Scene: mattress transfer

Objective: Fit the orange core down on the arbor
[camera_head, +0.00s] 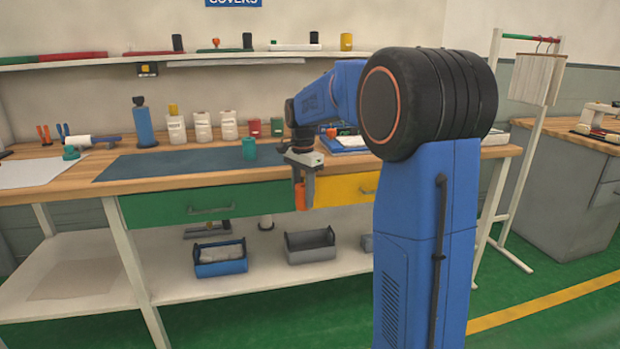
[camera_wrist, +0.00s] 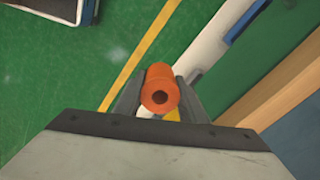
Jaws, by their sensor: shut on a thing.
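The orange core (camera_head: 300,196) is a short cylinder that hangs upright below my gripper (camera_head: 304,180), in front of the bench's drawers. In the wrist view the orange core (camera_wrist: 160,88) sits between the two fingers of my gripper (camera_wrist: 160,98), and a dark round hole shows in its near end. My gripper is shut on it, and the core is clear of the bench. I cannot make out the arbor for certain in either view; my arm hides part of the bench's right side.
The wooden bench (camera_head: 110,180) has a dark mat (camera_head: 190,160) with a green cylinder (camera_head: 249,149) on it. White bottles and a blue tool stand behind. A blue tray (camera_head: 345,144) lies behind my gripper. A blue bin (camera_head: 220,268) and a grey bin (camera_head: 310,256) stand on the lower shelf.

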